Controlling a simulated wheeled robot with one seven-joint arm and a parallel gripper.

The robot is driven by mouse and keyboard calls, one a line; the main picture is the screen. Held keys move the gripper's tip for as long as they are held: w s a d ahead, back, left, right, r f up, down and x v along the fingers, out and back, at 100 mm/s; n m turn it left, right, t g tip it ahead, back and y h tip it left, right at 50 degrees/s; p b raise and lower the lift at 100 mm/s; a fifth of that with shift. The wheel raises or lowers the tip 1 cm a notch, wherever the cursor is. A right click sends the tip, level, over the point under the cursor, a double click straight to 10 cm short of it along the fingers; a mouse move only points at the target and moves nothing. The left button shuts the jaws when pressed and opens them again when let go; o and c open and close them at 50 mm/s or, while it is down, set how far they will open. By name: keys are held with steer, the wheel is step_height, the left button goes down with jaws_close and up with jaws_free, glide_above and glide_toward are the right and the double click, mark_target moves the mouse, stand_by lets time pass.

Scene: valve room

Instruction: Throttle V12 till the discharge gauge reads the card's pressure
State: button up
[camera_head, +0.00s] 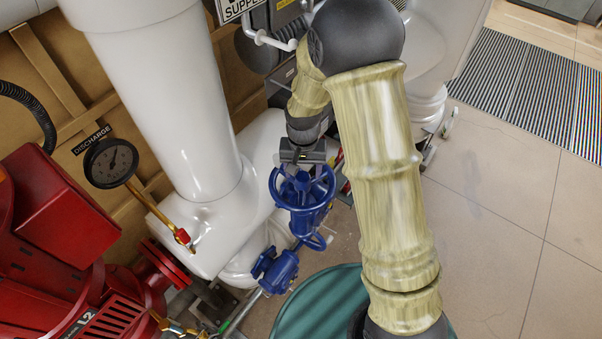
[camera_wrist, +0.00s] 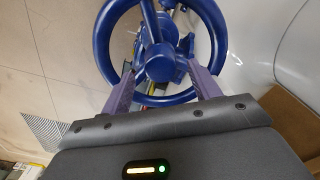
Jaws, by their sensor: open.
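A blue handwheel (camera_head: 302,187) on a blue valve body (camera_head: 305,218) stands mid-view in the head view; no V12 tag is readable on it. My gripper (camera_head: 301,163) is at the wheel's upper, far side, partly hidden by my arm. In the wrist view, the fingers of my gripper (camera_wrist: 162,86) are spread apart, their tips at the near rim of the blue wheel (camera_wrist: 103,42). I cannot tell whether they touch it. The discharge gauge (camera_head: 110,163) is a round dark-rimmed dial under a DISCHARGE label; its numbers are too small to read. I see no pressure card.
A red pump (camera_head: 65,215) stands at the left. A large white pipe (camera_head: 165,90) rises beside the valve. A brass gauge tube (camera_head: 155,210), a second blue fitting (camera_head: 275,270) and a white supply sign (camera_head: 240,8) are nearby. Tiled floor (camera_head: 500,210) is clear at the right.

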steer(key=shift+r+p, duration=0.75)
steer(key=shift+r, duration=0.55)
step_height(320, 180, up, 6)
steer(key=p, duration=0.4)
